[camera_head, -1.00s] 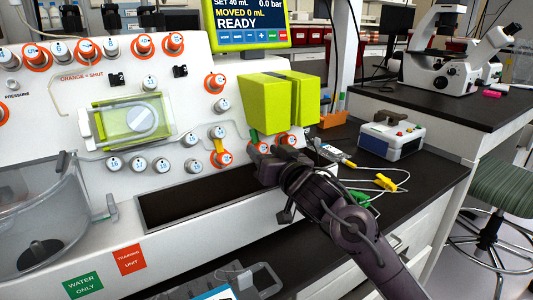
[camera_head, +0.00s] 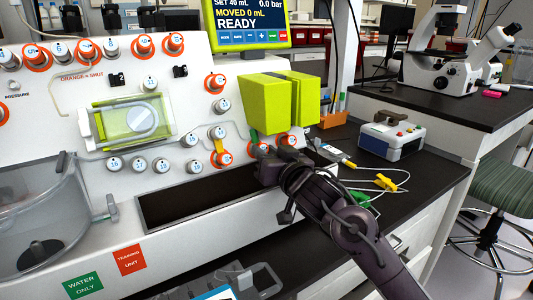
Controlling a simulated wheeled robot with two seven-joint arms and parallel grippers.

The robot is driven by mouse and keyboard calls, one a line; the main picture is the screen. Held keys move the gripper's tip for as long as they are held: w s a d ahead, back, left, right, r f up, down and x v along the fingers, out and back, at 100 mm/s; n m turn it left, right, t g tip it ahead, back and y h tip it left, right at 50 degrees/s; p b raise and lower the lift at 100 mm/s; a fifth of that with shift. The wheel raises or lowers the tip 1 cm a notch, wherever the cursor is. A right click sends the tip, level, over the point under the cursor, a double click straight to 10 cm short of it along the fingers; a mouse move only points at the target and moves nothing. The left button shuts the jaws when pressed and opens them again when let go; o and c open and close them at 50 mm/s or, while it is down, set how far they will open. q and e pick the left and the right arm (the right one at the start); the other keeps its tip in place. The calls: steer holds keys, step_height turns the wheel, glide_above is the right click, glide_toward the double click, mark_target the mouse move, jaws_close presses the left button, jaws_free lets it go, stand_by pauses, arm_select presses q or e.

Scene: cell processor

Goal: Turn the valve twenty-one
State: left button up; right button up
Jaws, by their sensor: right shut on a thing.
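My right gripper (camera_head: 264,152) reaches in from the lower right to the front of the white cell processor panel (camera_head: 60,110), just below a yellow-green block (camera_head: 277,103). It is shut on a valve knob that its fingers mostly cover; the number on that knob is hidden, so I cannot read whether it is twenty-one. Orange-ringed valves show beside it, one to the left (camera_head: 222,158) with a yellow piece above it, and one partly hidden just right (camera_head: 284,140). My left gripper is not in view.
A display (camera_head: 247,22) reading READY stands above the panel. A dark open trough (camera_head: 190,200) lies below the valves. A clear tank (camera_head: 40,215) is at left. On the dark bench at right are a white box (camera_head: 392,138), cables and yellow clips (camera_head: 385,183).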

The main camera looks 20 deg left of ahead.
stand_by(0.6)
steer(key=o, duration=1)
steer(key=shift+s, duration=0.1)
steer(key=shift+p+v, duration=0.3)
steer(key=shift+v, duration=3.55)
